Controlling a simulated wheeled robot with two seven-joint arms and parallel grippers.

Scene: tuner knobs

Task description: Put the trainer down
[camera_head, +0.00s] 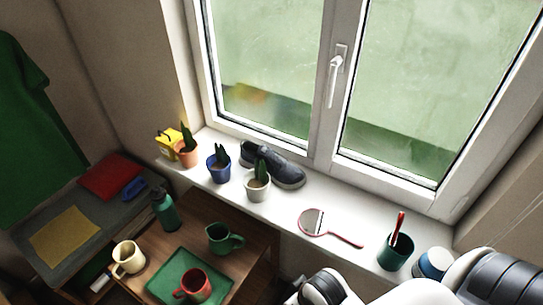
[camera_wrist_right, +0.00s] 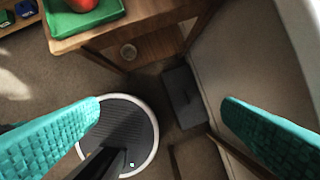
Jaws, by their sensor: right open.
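The trainer (camera_head: 277,167), a dark grey-blue shoe with a grey sole, rests on the white windowsill (camera_head: 285,212) close to the window frame. Potted plants stand in front of it and hide part of its side. My right gripper (camera_wrist_right: 162,106) shows in the right wrist view with two teal fingers wide apart, nothing between them, over the floor. The trainer is not in that view. My right arm comes in at the bottom right of the head view, apart from the trainer. My left gripper is in neither view.
A blue pot (camera_head: 219,170), a white pot (camera_head: 257,187) and an orange pot (camera_head: 186,154) crowd the trainer. A table below holds a green tray (camera_head: 170,280) and mugs.

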